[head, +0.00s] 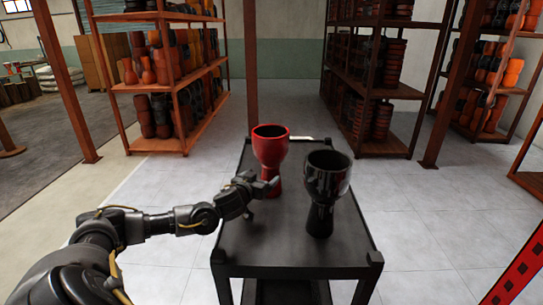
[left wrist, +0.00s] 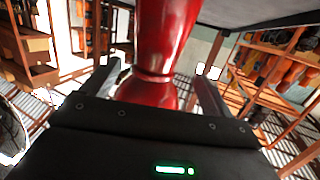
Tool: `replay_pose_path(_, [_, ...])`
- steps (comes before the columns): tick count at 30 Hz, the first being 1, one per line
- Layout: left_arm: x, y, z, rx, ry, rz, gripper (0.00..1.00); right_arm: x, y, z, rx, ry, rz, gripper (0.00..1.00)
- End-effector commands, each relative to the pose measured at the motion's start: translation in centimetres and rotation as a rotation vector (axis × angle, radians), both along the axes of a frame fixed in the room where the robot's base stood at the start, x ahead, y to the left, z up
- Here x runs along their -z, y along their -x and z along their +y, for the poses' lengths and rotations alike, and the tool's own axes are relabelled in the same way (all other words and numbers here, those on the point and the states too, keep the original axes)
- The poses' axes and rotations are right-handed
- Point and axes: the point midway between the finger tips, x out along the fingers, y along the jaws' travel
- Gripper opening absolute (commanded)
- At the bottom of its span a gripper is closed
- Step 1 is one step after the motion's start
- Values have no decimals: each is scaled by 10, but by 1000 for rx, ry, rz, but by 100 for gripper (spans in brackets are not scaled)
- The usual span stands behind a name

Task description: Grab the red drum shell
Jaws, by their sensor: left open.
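The red drum shell (head: 270,147) is goblet-shaped and stands upright toward the back left of the black cart. My left gripper (head: 262,186) comes in from the left at the height of its narrow lower part. In the left wrist view the red drum shell (left wrist: 158,60) lies between the two fingers of my left gripper (left wrist: 158,90), which are apart on either side of its narrow waist. Whether either finger touches it I cannot tell. A glossy black drum shell (head: 324,190) stands upright to the right and nearer. My right gripper is not in view.
The black cart (head: 285,248) has free top surface in front of the drums. Shelves (head: 172,75) of drums stand behind at left, and more shelves (head: 375,80) at right. The tiled floor around the cart is clear. A red post (head: 518,272) stands at lower right.

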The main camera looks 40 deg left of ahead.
Motion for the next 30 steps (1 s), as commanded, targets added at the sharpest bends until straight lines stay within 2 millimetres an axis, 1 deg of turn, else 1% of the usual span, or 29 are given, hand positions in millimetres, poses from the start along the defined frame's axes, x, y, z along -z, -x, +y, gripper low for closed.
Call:
replay_pose_path(3, [1, -6, 0, 2, 0, 0, 86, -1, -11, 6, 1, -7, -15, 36])
replay_pose_path(6, [1, -8, 0, 4, 0, -1, 86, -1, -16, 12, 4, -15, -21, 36])
replay_pose_path(8, [-1, -12, 0, 3, 0, -1, 86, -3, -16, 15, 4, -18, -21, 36])
replay_pose_path(13, [-3, -38, 4, 2, 1, -2, 86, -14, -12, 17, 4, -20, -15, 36])
replay_pose_path(18, [3, -55, 9, 3, -1, 0, 86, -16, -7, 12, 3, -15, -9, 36])
replay_pose_path(21, [4, -59, 9, 4, 1, 0, 86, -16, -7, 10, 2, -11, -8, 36])
replay_pose_path(27, [5, -58, 9, 5, 0, 0, 86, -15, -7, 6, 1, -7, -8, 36])
replay_pose_path(30, [5, -58, 9, 5, 0, 0, 73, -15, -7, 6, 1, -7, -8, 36])
